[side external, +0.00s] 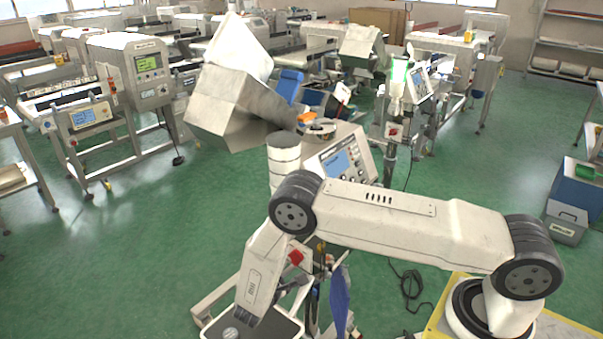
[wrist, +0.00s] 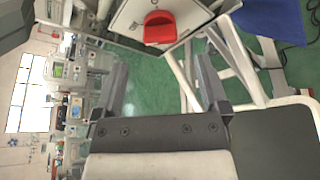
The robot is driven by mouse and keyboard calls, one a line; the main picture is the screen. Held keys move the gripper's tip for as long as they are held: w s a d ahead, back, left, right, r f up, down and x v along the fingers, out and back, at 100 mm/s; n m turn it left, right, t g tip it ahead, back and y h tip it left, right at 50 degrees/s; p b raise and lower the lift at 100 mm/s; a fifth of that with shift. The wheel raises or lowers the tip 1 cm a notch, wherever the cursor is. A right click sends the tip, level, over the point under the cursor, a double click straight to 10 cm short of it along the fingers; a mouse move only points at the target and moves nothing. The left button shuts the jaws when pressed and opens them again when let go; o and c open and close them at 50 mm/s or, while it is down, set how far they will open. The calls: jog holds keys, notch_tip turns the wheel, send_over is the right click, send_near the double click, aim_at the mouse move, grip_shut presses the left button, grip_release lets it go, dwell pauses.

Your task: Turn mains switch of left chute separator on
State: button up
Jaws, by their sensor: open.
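The left chute separator has a large tilted metal chute (side external: 235,105) over a white control unit with a blue screen (side external: 340,162). Its red mains switch (side external: 297,257) shows small, low below that unit and beside my forearm. In the wrist view the red switch knob (wrist: 160,27) sits on a pale box, at the top of the picture. My gripper (wrist: 159,68) is open and empty, its two fingers apart. The knob lies beyond the fingertips, roughly centred between them and apart from them. I cannot tell the switch's on or off position. My fingers are hidden in the side view.
A second chute separator (side external: 395,100) stands behind to the right, with its own red switch (side external: 394,132). A blue item (side external: 340,300) hangs beside the near stand. Frame legs (wrist: 232,60) stand close by my right finger in the wrist view. Open green floor lies at left.

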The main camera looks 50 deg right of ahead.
aim_at(292, 261)
jog(key=shift+x, duration=2.95)
grip_shut()
